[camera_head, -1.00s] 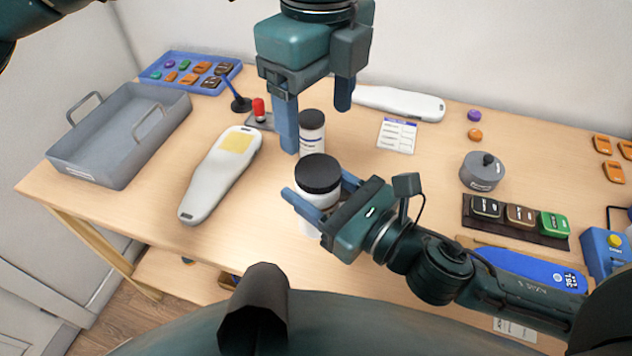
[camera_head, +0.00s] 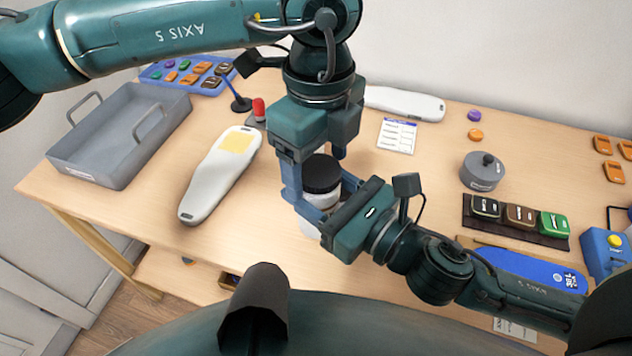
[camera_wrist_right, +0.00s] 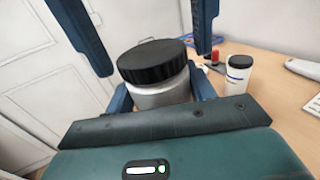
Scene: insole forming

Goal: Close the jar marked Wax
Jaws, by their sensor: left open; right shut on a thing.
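A white jar (camera_head: 316,198) with a wide black lid (camera_head: 322,173) stands upright between the fingers of my right gripper (camera_head: 324,191), which is shut on its body. In the right wrist view the lid (camera_wrist_right: 152,62) sits on top of the jar (camera_wrist_right: 162,94). No mark on this jar is readable. My left gripper (camera_head: 315,176) is open and points down over the lid. The right wrist view shows its fingers on either side, above and apart from the lid. A smaller white jar (camera_wrist_right: 238,75) with a black cap stands behind; the left gripper hides it in the head view.
A grey tray (camera_head: 75,160) and a pale insole form (camera_head: 205,190) lie to the left. A red-knobbed device (camera_head: 259,110) and a second form (camera_head: 405,103) are behind. A grey lidded pot (camera_head: 482,172) and a block rack (camera_head: 515,238) stand right.

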